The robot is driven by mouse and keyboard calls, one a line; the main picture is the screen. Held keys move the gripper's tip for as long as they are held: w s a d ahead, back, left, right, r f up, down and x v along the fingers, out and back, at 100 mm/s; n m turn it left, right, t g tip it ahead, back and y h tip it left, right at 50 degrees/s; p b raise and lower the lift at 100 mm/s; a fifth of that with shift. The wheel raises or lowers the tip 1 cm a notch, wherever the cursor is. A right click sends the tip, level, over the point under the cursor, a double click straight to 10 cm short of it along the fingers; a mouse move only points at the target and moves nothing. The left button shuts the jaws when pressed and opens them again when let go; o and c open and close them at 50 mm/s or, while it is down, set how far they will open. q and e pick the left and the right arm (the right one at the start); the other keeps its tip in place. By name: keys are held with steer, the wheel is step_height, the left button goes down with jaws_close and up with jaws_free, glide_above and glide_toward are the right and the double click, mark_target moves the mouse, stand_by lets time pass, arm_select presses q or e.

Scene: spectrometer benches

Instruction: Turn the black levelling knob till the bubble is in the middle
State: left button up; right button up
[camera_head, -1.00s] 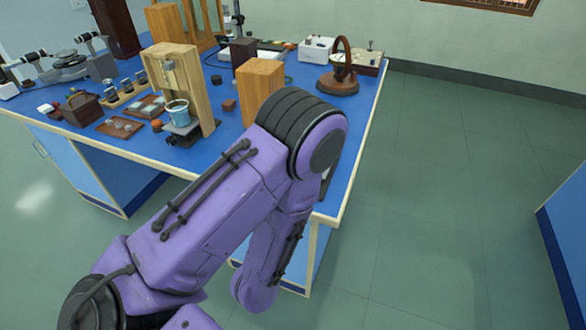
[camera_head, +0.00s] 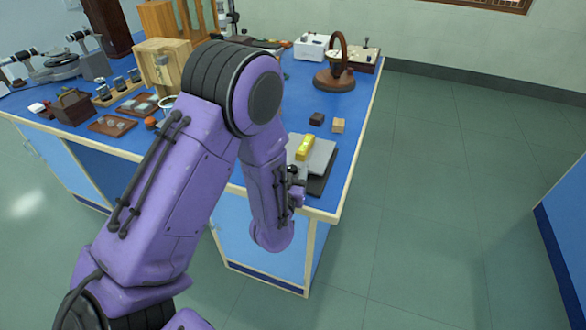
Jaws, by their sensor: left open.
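A grey levelling plate (camera_head: 321,156) on a darker base lies near the blue bench's front right corner. A yellow bubble level (camera_head: 305,146) stands on it; the bubble itself is too small to make out. A small dark round shape, which looks like the black levelling knob (camera_head: 292,170), shows at the plate's left front edge. My left gripper (camera_head: 297,186) is beside this edge, open, and partly hidden by my purple forearm. I cannot tell whether it touches the knob. My right gripper is not in view.
A small dark block (camera_head: 316,118) and a light wooden cube (camera_head: 338,125) lie behind the plate. A brown stand with a ring (camera_head: 335,78) is farther back. A wooden frame, brown trays (camera_head: 112,125) and instruments fill the left. The floor at right is clear.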

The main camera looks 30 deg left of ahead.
arm_select(q)
steer(key=c, duration=1)
steer(key=shift+o, duration=0.2)
steer(key=shift+f+m+t+h+b, duration=0.15)
steer(key=shift+m+t+h+b, duration=0.5)
steer(key=shift+m+h, duration=0.75)
steer(key=shift+h, duration=1)
steer(key=o, duration=1)
steer(key=shift+c, duration=0.2)
